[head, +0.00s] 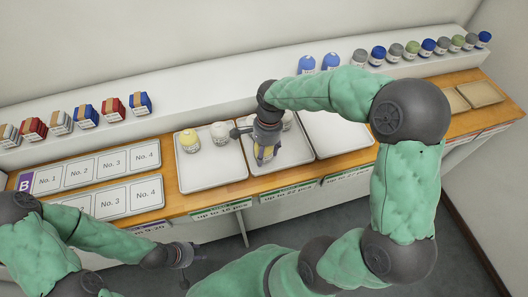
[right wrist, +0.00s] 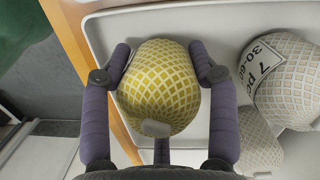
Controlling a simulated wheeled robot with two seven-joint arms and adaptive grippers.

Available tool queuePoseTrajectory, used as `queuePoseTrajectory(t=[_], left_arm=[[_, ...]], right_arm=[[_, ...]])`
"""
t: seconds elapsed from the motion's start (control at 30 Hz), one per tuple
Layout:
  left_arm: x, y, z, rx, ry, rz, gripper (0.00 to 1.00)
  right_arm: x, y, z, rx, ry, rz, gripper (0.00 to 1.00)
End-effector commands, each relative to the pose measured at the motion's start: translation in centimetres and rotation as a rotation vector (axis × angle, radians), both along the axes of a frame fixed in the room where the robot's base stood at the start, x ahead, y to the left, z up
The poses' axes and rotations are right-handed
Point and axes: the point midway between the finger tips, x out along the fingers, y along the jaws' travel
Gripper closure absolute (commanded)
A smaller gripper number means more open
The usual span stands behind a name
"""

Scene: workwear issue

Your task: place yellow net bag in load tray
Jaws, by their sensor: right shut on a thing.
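My right gripper (head: 262,152) reaches down into the middle white tray (head: 290,158) from above. In the right wrist view its fingers (right wrist: 165,75) are shut on a yellow net bag (right wrist: 158,95), with a finger on each side. The bag is inside the tray outline, close to a side wall; I cannot tell if it touches the floor. In the head view the gripper mostly hides it. A second yellow bag (head: 188,140) stands in the left tray (head: 212,173). My left gripper (head: 193,268) is low at the front, its fingers apart and empty.
White net bags (right wrist: 285,85) are beside the held bag. A white bag (head: 220,133) stands in the left tray. The right tray (head: 335,135) looks empty where visible. Numbered cards (head: 95,172) lie at left. Several small boxes and capped bags line the back ledge (head: 215,85).

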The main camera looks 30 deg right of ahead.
Motion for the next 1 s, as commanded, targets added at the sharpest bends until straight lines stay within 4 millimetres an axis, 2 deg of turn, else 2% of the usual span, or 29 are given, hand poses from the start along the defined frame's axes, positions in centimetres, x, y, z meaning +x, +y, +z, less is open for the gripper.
queuePoseTrajectory(t=[0.37, 0.4, 0.47, 0.83, 1.0], left_arm=[[0.0, 0.0, -0.2, 0.000, 0.000, 0.000, 0.60], [0.0, 0.0, -0.1, 0.000, 0.000, 0.000, 0.60], [0.0, 0.0, -0.1, 0.000, 0.000, 0.000, 0.60], [0.0, 0.0, 0.0, 0.000, 0.000, 0.000, 0.60], [0.0, 0.0, 0.7, 0.000, 0.000, 0.000, 0.60]], right_arm=[[0.0, 0.0, -0.4, -0.001, -0.002, 0.000, 0.74], [0.0, 0.0, -0.3, -0.001, -0.002, 0.000, 0.32], [0.0, 0.0, -0.3, -0.001, -0.002, 0.000, 0.16], [0.0, 0.0, -0.1, -0.001, -0.002, 0.000, 0.16], [0.1, -0.2, 1.5, 0.000, -0.004, 0.000, 0.16]])
